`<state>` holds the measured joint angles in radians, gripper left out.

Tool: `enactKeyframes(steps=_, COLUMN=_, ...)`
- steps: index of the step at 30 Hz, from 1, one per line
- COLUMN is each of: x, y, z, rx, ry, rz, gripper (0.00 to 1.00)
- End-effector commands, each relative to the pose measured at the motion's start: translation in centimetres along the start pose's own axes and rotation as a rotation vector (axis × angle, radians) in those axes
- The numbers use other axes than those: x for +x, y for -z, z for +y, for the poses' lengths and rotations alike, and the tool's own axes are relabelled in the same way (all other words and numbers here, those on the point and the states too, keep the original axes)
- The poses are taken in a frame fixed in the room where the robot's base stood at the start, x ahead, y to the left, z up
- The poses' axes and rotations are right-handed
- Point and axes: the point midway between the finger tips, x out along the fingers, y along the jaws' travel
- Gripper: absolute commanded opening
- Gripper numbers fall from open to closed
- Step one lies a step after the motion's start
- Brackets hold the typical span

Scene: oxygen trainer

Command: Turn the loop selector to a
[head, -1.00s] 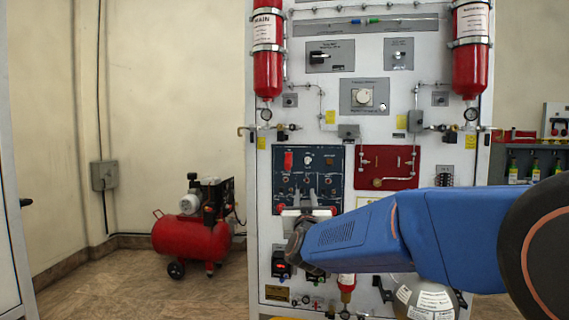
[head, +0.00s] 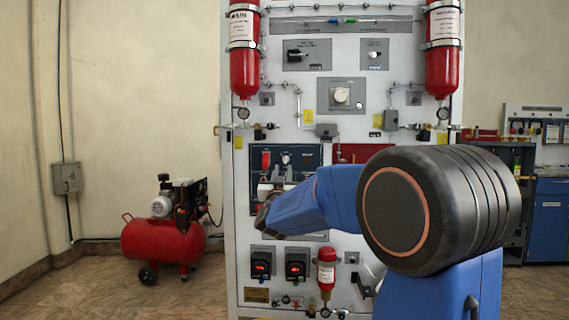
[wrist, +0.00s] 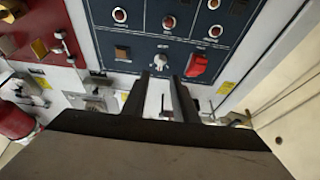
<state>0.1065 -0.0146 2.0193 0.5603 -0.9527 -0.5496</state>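A silver-white rotary knob (wrist: 160,61) sits on the dark blue panel (wrist: 158,22) between a red rocker switch and a brown square. The same knob (head: 286,159) shows at the top of that panel in the head view. Its labels are too small to read, so I cannot tell if it is the loop selector. My gripper (wrist: 161,77) is open and empty, its two dark fingers apart and pointing at the knob. I cannot tell whether they touch it. In the head view my arm hides much of the panel and the fingertips are unclear.
The red rocker switch (wrist: 197,66) is close beside the fingers. Red cylinders (head: 244,55) flank the board. A red compressor (head: 163,242) stands left, with bare floor before it.

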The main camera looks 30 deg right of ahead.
Motion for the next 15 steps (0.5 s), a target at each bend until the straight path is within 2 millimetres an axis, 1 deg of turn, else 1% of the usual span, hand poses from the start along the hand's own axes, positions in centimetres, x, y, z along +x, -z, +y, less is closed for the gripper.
enactKeyframes(steps=1, x=1.0, y=0.0, z=0.0, rx=0.0, ry=-0.002, rz=0.001, gripper=0.26)
enactKeyframes(steps=6, x=3.9, y=-0.1, z=0.1, rx=0.0, ry=-0.002, rz=0.0, gripper=0.26)
enactKeyframes(steps=12, x=6.3, y=0.0, z=0.0, rx=0.0, ry=0.0, rz=0.001, gripper=0.26)
enactKeyframes(steps=15, x=7.0, y=-0.1, z=0.0, rx=0.0, ry=0.0, rz=-0.001, gripper=0.26)
